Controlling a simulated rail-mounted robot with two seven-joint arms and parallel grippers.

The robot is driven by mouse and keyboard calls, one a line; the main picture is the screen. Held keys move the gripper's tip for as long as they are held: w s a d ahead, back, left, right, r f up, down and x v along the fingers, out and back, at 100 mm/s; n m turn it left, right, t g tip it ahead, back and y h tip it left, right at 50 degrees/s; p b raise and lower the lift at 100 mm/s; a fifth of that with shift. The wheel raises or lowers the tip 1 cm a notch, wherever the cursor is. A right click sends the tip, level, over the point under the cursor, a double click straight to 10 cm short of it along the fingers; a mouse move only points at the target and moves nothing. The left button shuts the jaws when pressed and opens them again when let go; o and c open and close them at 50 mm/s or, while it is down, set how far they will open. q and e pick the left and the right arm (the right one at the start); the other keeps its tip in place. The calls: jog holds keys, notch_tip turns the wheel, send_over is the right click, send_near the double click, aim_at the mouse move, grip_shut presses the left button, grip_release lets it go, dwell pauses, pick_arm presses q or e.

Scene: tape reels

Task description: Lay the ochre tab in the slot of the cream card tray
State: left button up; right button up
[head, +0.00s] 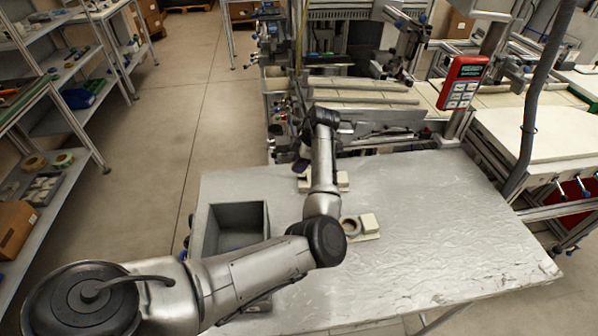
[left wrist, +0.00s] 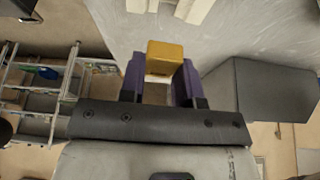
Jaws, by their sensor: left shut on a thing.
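My left gripper (left wrist: 160,75) has purple fingers and is shut on the ochre tab (left wrist: 164,56), a small yellow-brown block held at the fingertips. In the head view my left gripper (head: 302,163) is small and dark above the table, largely hidden by my arm, and the tab cannot be made out there. A cream piece (head: 343,181), apparently the card tray, lies on the table beneath my forearm, partly covered. Cream parts (left wrist: 194,9) show at the top edge of the left wrist view, beyond the tab and apart from it. My right gripper is out of view.
A cream plate (head: 367,236) with a ring and a block on it lies right of my elbow. A grey open bin (head: 265,215) stands at the table's left; it also shows in the left wrist view (left wrist: 265,92). The table's right side (head: 450,230) is clear.

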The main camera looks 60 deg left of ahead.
pick_arm(q)
notch_tip(320, 180, down, 3)
jog(key=shift+f+b, duration=0.2)
jog(key=shift+b, duration=0.25)
jog(key=shift+f, duration=0.1)
jog(key=shift+f, duration=0.1)
jog(key=shift+f, duration=0.5)
jog(key=o, duration=0.9)
jog(key=shift+f, duration=0.15)
